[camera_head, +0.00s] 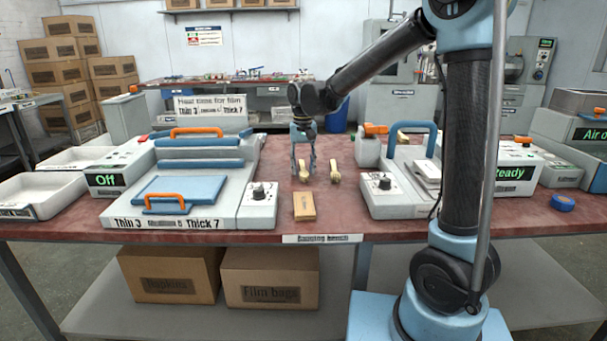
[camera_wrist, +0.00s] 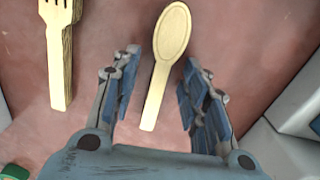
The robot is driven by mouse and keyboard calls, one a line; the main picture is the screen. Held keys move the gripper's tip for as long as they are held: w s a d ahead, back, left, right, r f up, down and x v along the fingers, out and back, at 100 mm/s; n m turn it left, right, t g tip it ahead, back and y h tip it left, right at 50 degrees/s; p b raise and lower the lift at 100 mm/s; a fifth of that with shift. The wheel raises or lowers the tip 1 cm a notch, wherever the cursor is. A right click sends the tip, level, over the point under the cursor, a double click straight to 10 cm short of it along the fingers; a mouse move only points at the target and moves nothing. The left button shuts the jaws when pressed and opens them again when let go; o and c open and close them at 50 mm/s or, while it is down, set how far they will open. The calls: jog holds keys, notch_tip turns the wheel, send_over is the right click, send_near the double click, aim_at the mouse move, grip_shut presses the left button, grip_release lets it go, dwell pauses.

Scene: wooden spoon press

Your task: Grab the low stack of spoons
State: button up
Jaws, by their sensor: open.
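The low stack of spoons shows in the wrist view as a pale wooden spoon (camera_wrist: 164,62), its bowl toward the top and its handle running down between my fingers. Its thickness is hard to judge from above. My gripper (camera_wrist: 162,60) is open, with one finger on each side of the spoon and a gap on both sides. In the head view my gripper (camera_head: 304,175) points down over the bench around the spoon stack (camera_head: 303,171). A thicker stack of wooden forks (camera_wrist: 60,50) lies to the left in the wrist view, and to the right of my gripper in the head view (camera_head: 335,174).
A blue and white sealing machine (camera_head: 190,185) stands left on the red bench (camera_head: 330,225); a grey machine with a dial (camera_head: 395,195) stands right. A small brown block (camera_head: 305,207) lies in front of the spoons. Bare bench separates spoons and forks.

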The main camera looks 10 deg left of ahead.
grip_shut()
jog(key=shift+r, duration=0.1)
